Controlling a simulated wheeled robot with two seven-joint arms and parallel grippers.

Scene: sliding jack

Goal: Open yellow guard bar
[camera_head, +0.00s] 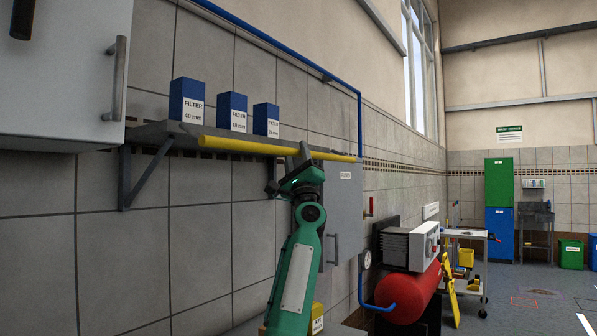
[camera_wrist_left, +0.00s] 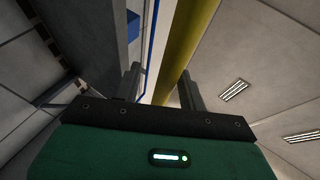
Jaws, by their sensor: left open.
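The yellow guard bar (camera_head: 250,147) runs level along the front edge of the grey wall shelf (camera_head: 158,131). My left gripper (camera_head: 290,167) is open at the bar's right part, reaching up from below. One finger overlaps the bar in the head view. In the left wrist view the bar (camera_wrist_left: 182,45) runs up between the lines of the two open fingers of my left gripper (camera_wrist_left: 160,74), closer to the right finger. I cannot tell whether a finger touches it. My right gripper is not in view.
Several blue filter boxes (camera_head: 232,111) stand on the shelf behind the bar. A white cabinet (camera_head: 60,75) hangs at upper left. A grey wall box (camera_head: 343,210) is right of my arm. A red tank (camera_head: 408,292) is lower right. Open floor lies farther right.

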